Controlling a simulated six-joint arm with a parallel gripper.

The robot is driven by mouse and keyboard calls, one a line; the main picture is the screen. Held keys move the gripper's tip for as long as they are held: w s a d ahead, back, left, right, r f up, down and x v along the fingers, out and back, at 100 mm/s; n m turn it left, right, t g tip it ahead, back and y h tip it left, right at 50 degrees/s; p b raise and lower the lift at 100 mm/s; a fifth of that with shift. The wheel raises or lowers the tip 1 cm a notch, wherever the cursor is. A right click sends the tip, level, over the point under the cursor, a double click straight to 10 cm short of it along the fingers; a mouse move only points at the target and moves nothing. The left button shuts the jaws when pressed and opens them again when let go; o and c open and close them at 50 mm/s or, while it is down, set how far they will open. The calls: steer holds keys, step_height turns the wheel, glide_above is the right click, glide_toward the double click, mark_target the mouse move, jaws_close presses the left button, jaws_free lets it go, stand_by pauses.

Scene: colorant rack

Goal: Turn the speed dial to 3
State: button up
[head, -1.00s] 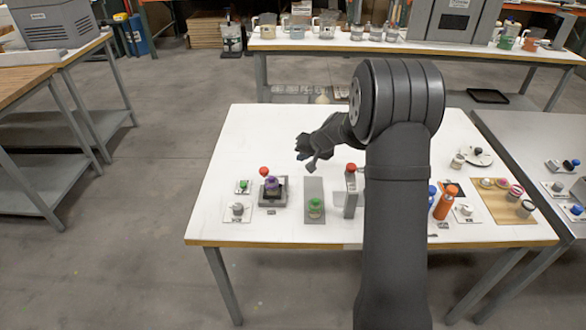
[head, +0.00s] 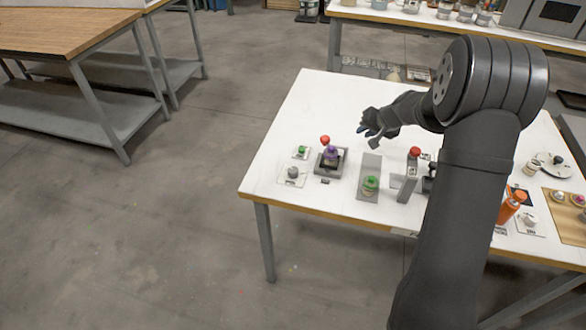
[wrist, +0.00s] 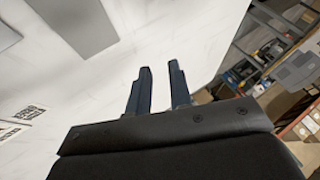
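A grey knob (head: 293,172) sits on a white plate near the table's left front corner. It may be the speed dial; its marks are too small to read. A dark grey device (head: 328,168) stands just right of it, with a purple-topped item (head: 331,155) on it. A green button (head: 302,150) on a small white plate is behind the knob. My gripper (head: 365,127) is above the table, behind and to the right of these things, apart from them. In the wrist view its two fingers (wrist: 160,68) are parted with nothing between them. No dial shows there.
A red-topped item (head: 325,139) stands behind the device. A grey post with a red top (head: 415,153) is further right. Orange bottles (head: 508,206) and another knob plate (head: 529,220) lie beyond my arm. The back left tabletop is bare.

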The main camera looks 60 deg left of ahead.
steer(key=o, duration=0.6)
steer(key=s+a+n, duration=0.1)
steer(key=s, duration=0.1)
steer(key=s+a+r+n, duration=0.1)
steer(key=s+a+n, duration=0.1)
steer(key=s+a+r+n+h, duration=0.1)
steer(key=s+n, duration=0.1)
steer(key=s, duration=0.1)
steer(key=shift+s+a+r, duration=0.1)
steer(key=shift+a, duration=0.15)
step_height(320, 180, up, 7)
steer(key=n+h, duration=0.6)
steer(key=n, duration=1.8)
glide_above(293, 169)
step_height(293, 169, down, 17)
steer(key=shift+d+f, duration=0.1)
steer(key=shift+f, duration=0.05)
steer(key=c, duration=1)
